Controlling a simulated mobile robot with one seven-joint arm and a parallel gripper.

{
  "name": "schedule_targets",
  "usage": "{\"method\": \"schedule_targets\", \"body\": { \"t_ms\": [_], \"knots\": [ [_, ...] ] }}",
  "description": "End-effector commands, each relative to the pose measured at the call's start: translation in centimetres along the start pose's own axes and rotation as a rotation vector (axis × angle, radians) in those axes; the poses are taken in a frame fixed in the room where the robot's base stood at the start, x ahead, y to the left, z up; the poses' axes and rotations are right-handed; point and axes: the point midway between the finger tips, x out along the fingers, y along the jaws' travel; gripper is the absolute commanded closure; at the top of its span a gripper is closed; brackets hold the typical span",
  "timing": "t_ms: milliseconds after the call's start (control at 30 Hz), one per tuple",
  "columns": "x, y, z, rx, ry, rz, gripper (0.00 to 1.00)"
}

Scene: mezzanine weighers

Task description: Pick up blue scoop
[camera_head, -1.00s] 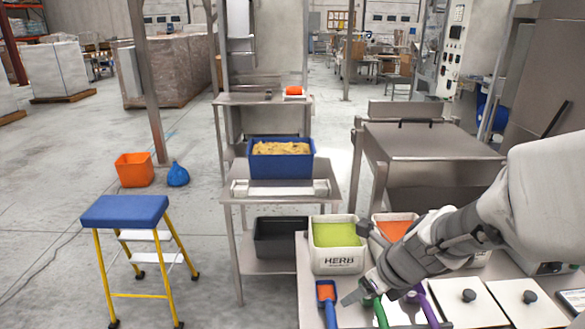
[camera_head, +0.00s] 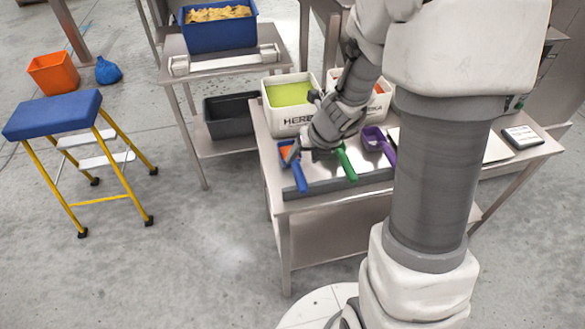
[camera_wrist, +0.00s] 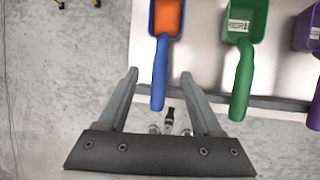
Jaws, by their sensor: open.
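The blue scoop (camera_head: 297,170) lies at the left end of the steel table, its handle pointing toward the front edge. Its bowl holds something orange. It also shows in the wrist view (camera_wrist: 160,70), where the lower part of its handle lies between the lines of my two fingers. My gripper (camera_wrist: 160,78) is open and empty, its fingertips on either side of the handle. Whether the fingers are level with the handle or above it I cannot tell. In the head view my gripper (camera_head: 300,152) is near the scoop's bowl and partly hides it.
A green scoop (camera_wrist: 242,60) lies just right of the blue one, and a purple scoop (camera_head: 378,142) lies further right. A white HERB tub (camera_head: 276,117) with green contents stands behind. The table's front edge lies close below the handles.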

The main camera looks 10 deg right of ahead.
Motion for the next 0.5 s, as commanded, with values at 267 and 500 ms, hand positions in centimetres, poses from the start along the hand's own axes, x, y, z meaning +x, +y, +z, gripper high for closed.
{"method": "schedule_targets", "body": {
  "t_ms": [267,500],
  "knots": [
    [2.4,0.0,0.0,-0.002,0.0,0.001,0.33],
    [4.4,-0.2,-0.4,-0.001,0.0,0.0,0.33]
  ]
}}
